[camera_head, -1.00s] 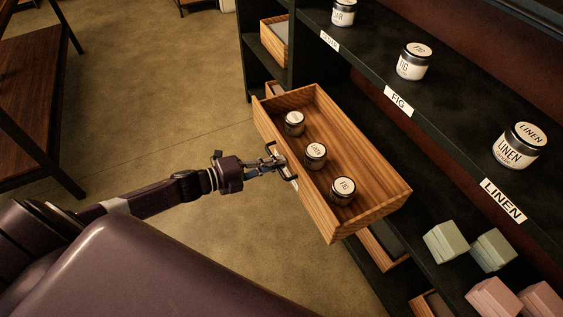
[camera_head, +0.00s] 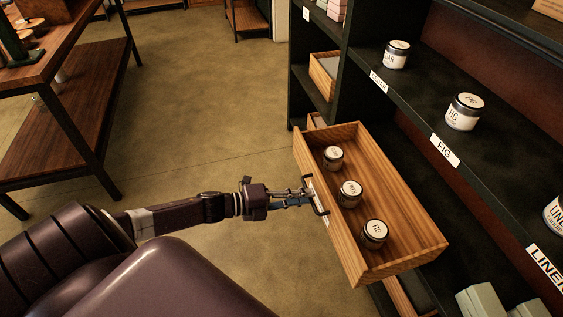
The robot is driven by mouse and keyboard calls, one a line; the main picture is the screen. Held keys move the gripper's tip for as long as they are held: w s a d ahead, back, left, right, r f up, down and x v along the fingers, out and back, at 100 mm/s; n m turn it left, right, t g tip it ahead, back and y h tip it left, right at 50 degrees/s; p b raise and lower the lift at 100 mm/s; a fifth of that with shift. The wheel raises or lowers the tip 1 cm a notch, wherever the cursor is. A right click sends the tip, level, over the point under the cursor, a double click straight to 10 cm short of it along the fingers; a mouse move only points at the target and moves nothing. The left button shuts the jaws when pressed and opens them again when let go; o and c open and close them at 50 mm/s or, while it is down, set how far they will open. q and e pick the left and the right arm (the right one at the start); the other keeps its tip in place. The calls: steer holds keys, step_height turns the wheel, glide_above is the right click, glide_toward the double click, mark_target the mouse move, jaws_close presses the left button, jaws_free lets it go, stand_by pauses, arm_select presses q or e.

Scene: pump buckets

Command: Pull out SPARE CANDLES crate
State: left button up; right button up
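A wooden crate (camera_head: 408,190) juts out from the dark shelf unit, well clear of the shelf front. Three lidded jars stand in it: one at the back left (camera_head: 333,157), one in the middle (camera_head: 349,193) and one at the right (camera_head: 374,233). A dark handle sits on the crate's front, over a pale label whose text I cannot read. My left gripper (camera_head: 312,197) is at this handle, with its fingers around the bar and seemingly closed on it. My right gripper is not in view.
Jars stand on the shelf above, including a FIG jar (camera_head: 464,111) over its label (camera_head: 445,150). Another wooden crate (camera_head: 324,75) sits further left in the shelf unit. A wooden table (camera_head: 70,100) stands at the left. The floor (camera_head: 210,110) between is clear.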

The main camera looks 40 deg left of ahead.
arm_select(q)
steer(key=v, duration=0.9)
steer(key=shift+s+a, duration=0.2)
steer(key=shift+s, duration=0.15)
